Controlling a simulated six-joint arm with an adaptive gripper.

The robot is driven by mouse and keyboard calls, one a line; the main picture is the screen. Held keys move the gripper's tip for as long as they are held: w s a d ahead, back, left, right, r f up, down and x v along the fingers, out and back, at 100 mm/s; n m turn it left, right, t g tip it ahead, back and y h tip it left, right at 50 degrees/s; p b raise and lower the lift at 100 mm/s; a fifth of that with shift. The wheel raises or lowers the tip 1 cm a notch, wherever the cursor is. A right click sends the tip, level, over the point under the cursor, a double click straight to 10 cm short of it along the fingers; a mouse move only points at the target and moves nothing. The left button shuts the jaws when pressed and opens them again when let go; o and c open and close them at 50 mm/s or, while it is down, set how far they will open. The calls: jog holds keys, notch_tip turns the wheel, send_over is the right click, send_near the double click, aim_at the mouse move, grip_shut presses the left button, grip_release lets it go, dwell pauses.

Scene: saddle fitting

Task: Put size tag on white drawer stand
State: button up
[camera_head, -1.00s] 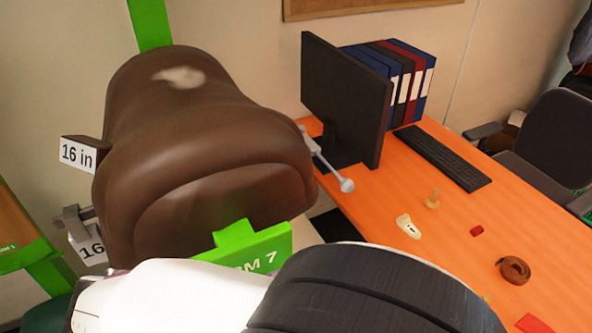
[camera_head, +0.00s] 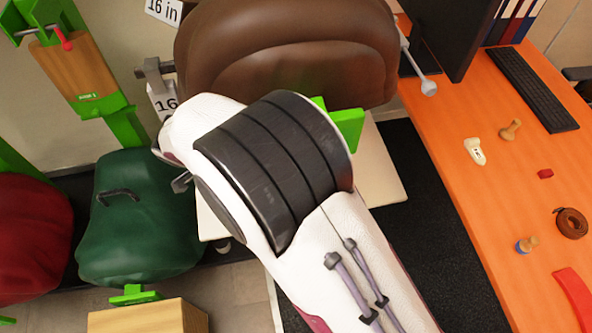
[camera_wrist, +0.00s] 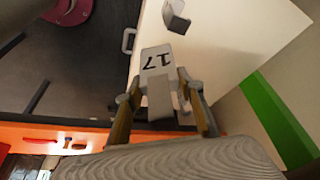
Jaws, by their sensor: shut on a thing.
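In the wrist view my gripper (camera_wrist: 163,108) is shut on a grey size tag (camera_wrist: 157,62) marked 17, which reads upside down there. Behind the tag is the white top of the drawer stand (camera_wrist: 235,55); I cannot tell whether the tag touches it. In the head view the white drawer stand (camera_head: 385,178) shows below the brown saddle, partly covered by my white and black arm. My gripper and the held tag are hidden there. A small grey angled piece (camera_wrist: 176,17) shows against the white top in the wrist view.
The brown saddle (camera_head: 290,50) hangs above the stand, with a hanging 16 tag (camera_head: 164,103) at its left. A green saddle (camera_head: 140,220) is at left. The orange desk (camera_head: 450,130) with small items stands at right, across a dark floor gap.

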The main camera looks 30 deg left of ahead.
notch_tip(320, 180, down, 6)
jog(key=w+a+m, duration=0.1)
jog(key=w, duration=0.1)
jog(key=shift+w+a+m+h, duration=0.25)
jog(key=shift+m+h, duration=0.05)
jog(key=shift+m, duration=0.1)
notch_tip(320, 180, down, 6)
dwell(0.6)
jog(key=shift+f, duration=0.1)
jog(key=shift+f, duration=1.85)
jog(key=shift+f, duration=0.1)
jog(key=o, duration=1.1)
